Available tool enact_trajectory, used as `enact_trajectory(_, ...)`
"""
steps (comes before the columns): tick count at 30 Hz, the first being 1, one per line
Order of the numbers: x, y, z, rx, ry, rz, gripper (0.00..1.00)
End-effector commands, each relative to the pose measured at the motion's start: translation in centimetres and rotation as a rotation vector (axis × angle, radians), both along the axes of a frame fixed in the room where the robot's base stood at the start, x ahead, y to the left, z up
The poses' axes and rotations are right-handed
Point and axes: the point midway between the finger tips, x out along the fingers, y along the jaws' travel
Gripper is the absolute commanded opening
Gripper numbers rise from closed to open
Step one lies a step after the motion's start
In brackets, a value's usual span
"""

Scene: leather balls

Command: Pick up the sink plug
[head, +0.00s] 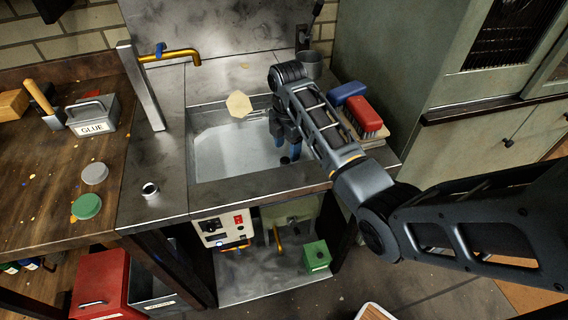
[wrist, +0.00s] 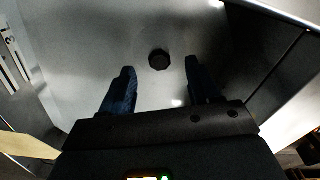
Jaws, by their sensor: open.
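A small dark, many-sided disc, which looks like the sink plug (wrist: 159,60), lies on the pale sink floor in the wrist view. I cannot tell whether it sits in the drain. My gripper (wrist: 159,82) is open, with one blue-padded finger on each side below the disc in the picture. Nothing is between the fingers. In the head view my gripper (head: 289,155) points down inside the right part of the metal sink (head: 225,155).
The sink walls stand close to my gripper. A beige flat piece (head: 239,104) is at the sink's back edge. Red (head: 363,114) and blue (head: 348,92) brushes lie to the right. A brass tap (head: 180,55) stands at the back left. A small metal ring (head: 150,190) is on the left counter.

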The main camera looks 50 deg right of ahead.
Motion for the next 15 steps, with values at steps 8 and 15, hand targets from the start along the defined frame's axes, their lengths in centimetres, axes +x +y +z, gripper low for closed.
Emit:
enact_trajectory(8,0.2,0.5,-3.7,0.0,0.002,-0.001,0.61)
enact_trajectory(15,0.2,0.5,-5.1,-0.001,-0.002,-0.001,0.61)
